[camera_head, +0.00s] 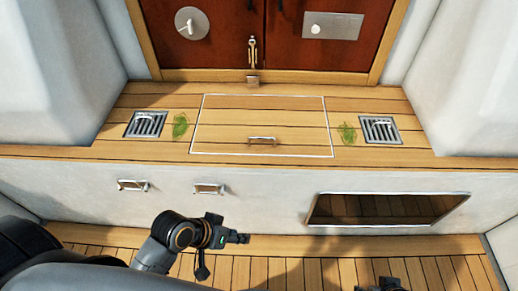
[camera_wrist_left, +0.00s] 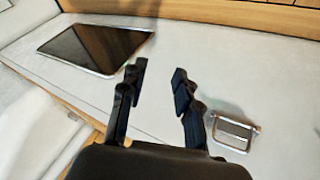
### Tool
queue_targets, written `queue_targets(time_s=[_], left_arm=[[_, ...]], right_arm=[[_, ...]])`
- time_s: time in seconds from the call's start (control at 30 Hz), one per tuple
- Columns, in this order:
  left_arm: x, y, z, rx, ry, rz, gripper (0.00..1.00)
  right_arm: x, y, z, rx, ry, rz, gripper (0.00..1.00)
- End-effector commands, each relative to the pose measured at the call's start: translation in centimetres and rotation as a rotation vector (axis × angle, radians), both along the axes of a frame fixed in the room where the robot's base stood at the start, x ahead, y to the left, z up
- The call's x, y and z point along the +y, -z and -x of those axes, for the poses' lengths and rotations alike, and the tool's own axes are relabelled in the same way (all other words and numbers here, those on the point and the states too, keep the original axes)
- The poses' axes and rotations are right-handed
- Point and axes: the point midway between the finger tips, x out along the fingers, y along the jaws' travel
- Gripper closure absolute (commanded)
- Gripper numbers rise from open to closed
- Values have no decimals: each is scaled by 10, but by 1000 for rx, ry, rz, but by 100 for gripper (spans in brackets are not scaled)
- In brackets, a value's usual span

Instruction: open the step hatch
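The step hatch (camera_head: 225,125) is a pale-outlined wooden panel lying flush and closed in the wooden step, with a small metal handle (camera_head: 262,139) near its front edge. My left gripper (camera_head: 242,239) is below the step's front face, in front of and lower than the hatch, touching nothing that I can see. In the left wrist view its fingers (camera_wrist_left: 159,84) stand apart with nothing between them. The hatch handle does not show in that view. My right gripper (camera_head: 384,286) only peeks in at the bottom edge of the head view, and its fingers are unclear.
Metal drain grates (camera_head: 146,124) (camera_head: 380,130) and green leafy patches (camera_head: 180,126) (camera_head: 348,134) flank the hatch. Red-brown doors (camera_head: 230,50) with a latch stand behind it. The white front face holds two small metal pulls (camera_head: 132,185) (camera_head: 209,189) and a dark framed panel (camera_head: 385,208).

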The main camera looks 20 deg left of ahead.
Motion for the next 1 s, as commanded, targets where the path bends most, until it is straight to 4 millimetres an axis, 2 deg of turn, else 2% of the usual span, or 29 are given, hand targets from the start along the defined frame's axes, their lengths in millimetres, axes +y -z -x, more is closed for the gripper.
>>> queue_targets(time_s=[0.13,0.27,0.37,0.5,0.6,0.73,0.87,1.0], left_arm=[[-20,-21,-26,-50,-66,281,68],[-20,-45,-56,-74,-191,547,68],[-4,-63,-84,-84,-329,745,68],[36,-82,-122,-91,-543,982,68],[64,-88,-141,-93,-669,1098,68],[87,-92,-154,-96,-768,1183,68],[92,-93,-161,-97,-798,1210,68],[84,-92,-175,-96,-797,1212,68]], right_arm=[[-1,-6,3,-6,1,0,60],[-1,-7,4,-7,1,-1,60],[-1,-4,3,-6,1,0,60],[0,0,2,-5,1,0,60],[0,2,1,-5,0,0,60],[0,4,1,-4,0,-1,60],[0,6,0,-3,0,-1,60],[0,12,-1,2,0,-1,60]])
